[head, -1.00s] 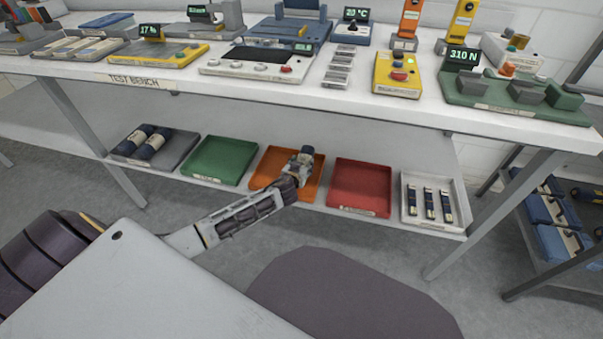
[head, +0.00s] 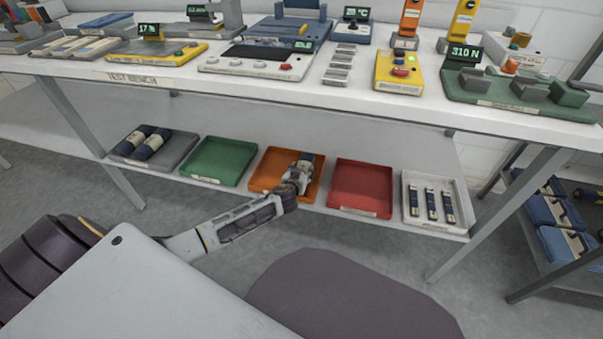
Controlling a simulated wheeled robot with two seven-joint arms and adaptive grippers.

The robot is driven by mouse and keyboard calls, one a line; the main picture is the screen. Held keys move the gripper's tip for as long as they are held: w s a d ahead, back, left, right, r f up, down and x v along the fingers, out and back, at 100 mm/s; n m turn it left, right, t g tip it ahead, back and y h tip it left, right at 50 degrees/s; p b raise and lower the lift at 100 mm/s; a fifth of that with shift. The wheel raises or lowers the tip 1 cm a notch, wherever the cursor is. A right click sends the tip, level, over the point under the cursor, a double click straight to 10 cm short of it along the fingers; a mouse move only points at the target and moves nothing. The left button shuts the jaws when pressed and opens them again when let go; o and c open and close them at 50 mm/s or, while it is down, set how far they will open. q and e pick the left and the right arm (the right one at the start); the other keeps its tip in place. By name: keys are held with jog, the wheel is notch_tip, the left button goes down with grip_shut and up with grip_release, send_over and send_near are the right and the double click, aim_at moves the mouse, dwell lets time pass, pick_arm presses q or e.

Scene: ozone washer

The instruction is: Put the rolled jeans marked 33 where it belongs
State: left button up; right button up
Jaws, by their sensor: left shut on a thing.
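My left gripper (head: 299,176) is over the orange tray (head: 265,173) on the lower shelf and is shut on a dark blue rolled jeans (head: 305,160) with a pale band. The roll is at or just above the tray's floor; I cannot tell whether it touches. Its marking is too small to read. The green tray (head: 219,161) to the left and the red tray (head: 360,187) to the right are empty. My right gripper is not in view.
A grey tray (head: 176,160) at the left holds two dark rolls. A white tray (head: 455,216) at the right holds several small dark pieces. The test bench top (head: 150,82) with instruments overhangs the shelf. A side rack (head: 570,270) stands at the right.

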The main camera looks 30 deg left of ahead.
pick_arm(q)
jog(key=o, duration=1.4)
jog(key=shift+f, duration=0.1)
